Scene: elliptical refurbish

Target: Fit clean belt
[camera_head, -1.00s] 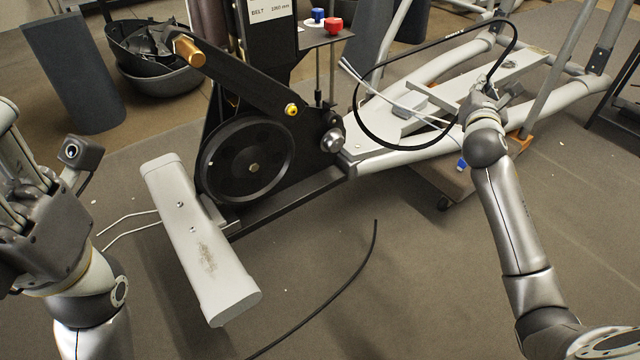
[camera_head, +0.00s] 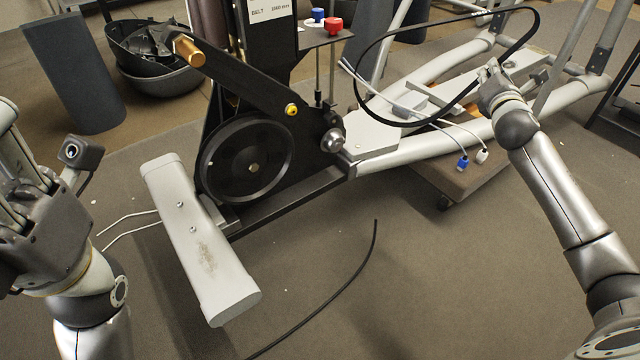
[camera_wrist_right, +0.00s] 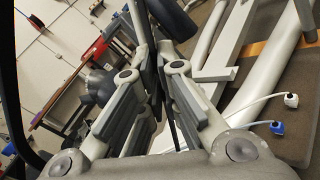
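The belt (camera_head: 357,75) is a thin black loop in the head view. It hangs in the air above the machine's pale frame, right of the drive end. My right gripper (camera_head: 491,74) is shut on its right side; the wrist view shows the black band between the fingers (camera_wrist_right: 158,85). The large black pulley (camera_head: 222,172) and the small silver hub (camera_head: 333,141) are on the machine at centre, apart from the loop. My left gripper (camera_head: 22,165) is at the far left, away from the machine, its fingertips partly cut off.
A black strip (camera_head: 352,278) lies on the floor in front. The pale foot bar (camera_head: 205,245) juts forward. Red (camera_head: 333,27) and blue (camera_head: 318,15) caps stand on a small shelf. White cables with a blue plug (camera_head: 462,163) hang over a low trolley (camera_head: 465,185).

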